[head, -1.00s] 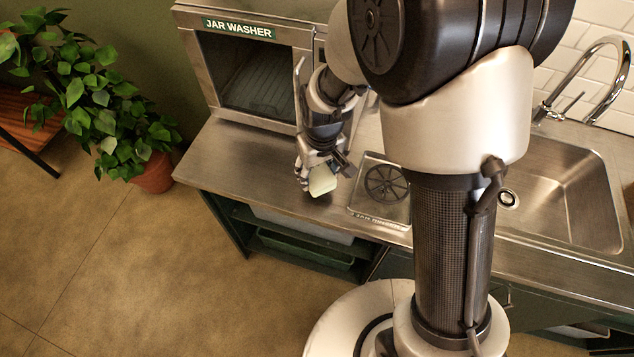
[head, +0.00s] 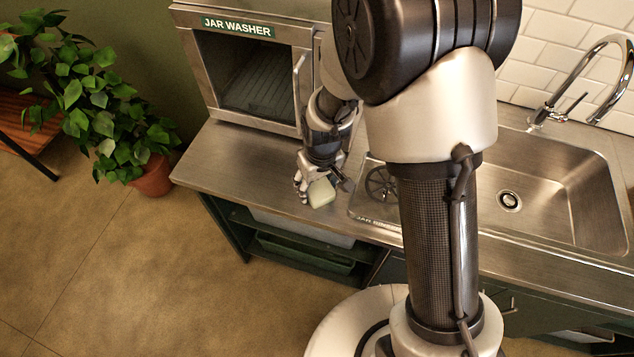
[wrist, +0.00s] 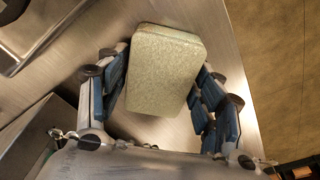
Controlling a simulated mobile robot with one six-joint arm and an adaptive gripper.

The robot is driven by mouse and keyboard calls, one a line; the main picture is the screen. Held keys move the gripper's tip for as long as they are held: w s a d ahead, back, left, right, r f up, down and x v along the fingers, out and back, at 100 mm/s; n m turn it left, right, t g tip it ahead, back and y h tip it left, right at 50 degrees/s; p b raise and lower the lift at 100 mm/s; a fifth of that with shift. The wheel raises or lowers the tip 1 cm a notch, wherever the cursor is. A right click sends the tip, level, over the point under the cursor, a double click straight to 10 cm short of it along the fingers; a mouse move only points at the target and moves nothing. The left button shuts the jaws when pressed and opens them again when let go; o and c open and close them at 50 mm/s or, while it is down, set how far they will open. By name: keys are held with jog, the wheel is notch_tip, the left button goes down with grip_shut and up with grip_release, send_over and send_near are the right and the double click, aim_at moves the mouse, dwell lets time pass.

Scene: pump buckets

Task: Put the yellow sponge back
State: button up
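The sponge (head: 321,193) is a pale yellow-green block with rounded edges. My gripper (head: 318,183) is over the metal counter, in front of the jar washer, pointing down with the sponge at its fingertips. The sponge sits a little askew between the fingers. It is close to the counter top; I cannot tell whether it touches.
The jar washer (head: 240,72) stands behind and left of my gripper. The jar rinser (head: 381,184) is just to the right, partly hidden by my arm; the sink (head: 555,190) is farther right. The counter (head: 235,165) is clear to the left. Its front edge is near the sponge.

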jog(key=shift+o, duration=1)
jog(key=shift+r, duration=0.55)
notch_tip(320, 180, up, 11)
jog(key=s+p, duration=0.1)
jog(key=p, duration=0.2)
jog(key=shift+s+d+r, duration=0.15)
jog(key=shift+d, duration=0.15)
notch_tip(320, 180, up, 6)
jog(key=m, duration=0.1)
send_over(320, 189)
jog(key=s+d, duration=0.2)
jog(key=d, duration=0.1)
jog(key=s+d+r+m+t, duration=0.1)
jog(key=s+d+r+t, duration=0.1)
jog(key=s+d+r, duration=0.3)
jog(key=s+d+r+m, duration=0.1)
jog(key=s+d+r, duration=0.1)
jog(key=s, duration=0.3)
jog(key=s+d+r+m+t, duration=0.1)
jog(key=s+r+m, duration=0.1)
jog(key=s+r, duration=0.2)
jog(key=shift+s+d+r+h, duration=0.3)
jog(key=shift+s+d+r, duration=0.1)
jog(key=shift+s, duration=0.7)
